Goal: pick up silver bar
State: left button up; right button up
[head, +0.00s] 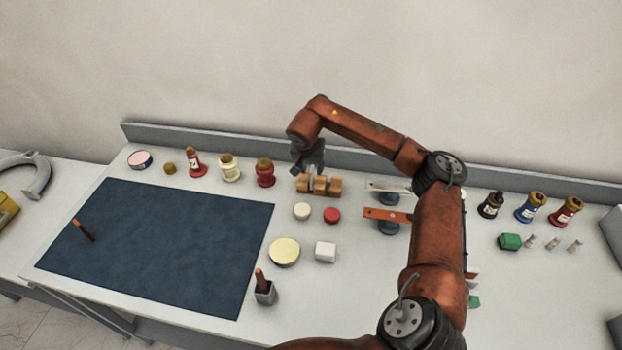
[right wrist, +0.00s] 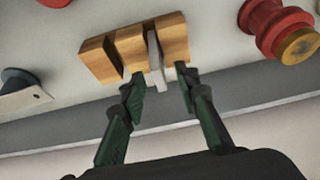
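A thin silver bar (right wrist: 155,60) stands in a slot of the wooden block (right wrist: 100,60) in the right wrist view. The wooden block also shows in the head view (head: 333,187), where the bar cannot be made out clearly. My right gripper (right wrist: 159,79) is open, with one green fingertip on each side of the bar's protruding end; I see no contact. In the head view my right gripper (head: 308,160) is just behind the block, its fingers partly hidden. My left gripper is not in view.
Red insulator (head: 265,173) stands left of the block. White lid (head: 302,211) and red lid (head: 332,215) lie in front. A pale plate (head: 386,186) and an orange plate (head: 385,214) rest on dark stands at right. The blue mat (head: 160,240) is mostly clear.

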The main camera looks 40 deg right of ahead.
jog(key=x, duration=0.3)
jog(key=shift+s+r, duration=0.1)
jog(key=shift+r, duration=0.05)
grip_shut()
dwell(0.3)
